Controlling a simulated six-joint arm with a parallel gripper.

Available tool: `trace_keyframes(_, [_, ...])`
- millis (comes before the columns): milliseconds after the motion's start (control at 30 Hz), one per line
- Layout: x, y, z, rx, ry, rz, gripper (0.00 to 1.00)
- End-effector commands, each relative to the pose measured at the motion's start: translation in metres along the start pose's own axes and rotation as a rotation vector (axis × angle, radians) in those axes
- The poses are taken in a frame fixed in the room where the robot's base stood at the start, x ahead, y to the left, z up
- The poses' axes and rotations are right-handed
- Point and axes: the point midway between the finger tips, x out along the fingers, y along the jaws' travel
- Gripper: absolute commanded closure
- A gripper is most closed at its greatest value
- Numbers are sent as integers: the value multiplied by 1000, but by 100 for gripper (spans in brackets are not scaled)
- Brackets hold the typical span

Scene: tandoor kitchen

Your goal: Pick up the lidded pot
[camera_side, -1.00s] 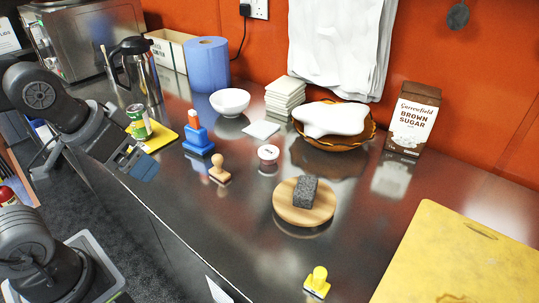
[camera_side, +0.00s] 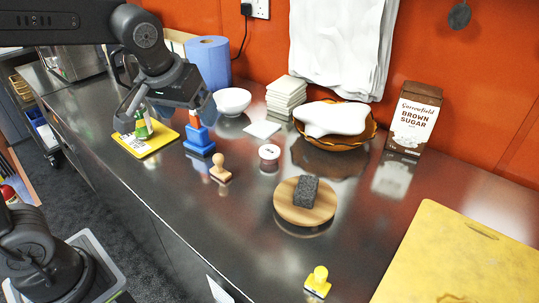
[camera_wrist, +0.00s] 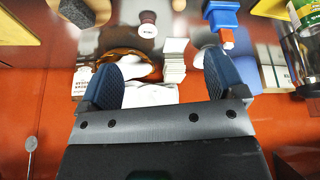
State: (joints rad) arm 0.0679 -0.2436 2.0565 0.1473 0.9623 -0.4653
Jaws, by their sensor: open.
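A small pot with a pale, lettered lid (camera_side: 269,152) stands upright on the steel counter, left of the round wooden board. My gripper (camera_side: 167,112) is open and empty. It is above the counter's left part, over the yellow mat and blue stamp, well left of the pot. In the wrist view both fingers of my gripper (camera_wrist: 161,65) stand wide apart with nothing between them.
A blue stamp (camera_side: 199,139) and wooden stamp (camera_side: 220,168) stand between my gripper and the pot. A white bowl (camera_side: 231,101), white tile (camera_side: 262,129) and tile stack (camera_side: 286,92) are behind. A wooden board (camera_side: 293,213) holds a grey block (camera_side: 306,190).

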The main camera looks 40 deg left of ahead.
Motion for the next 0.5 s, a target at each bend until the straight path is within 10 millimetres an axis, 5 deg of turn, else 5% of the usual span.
trace_keyframes(200, [51,37,-64,-188,-30,-91,11])
trace_keyframes(500, [145,84,-117,-434,-12,-210,11])
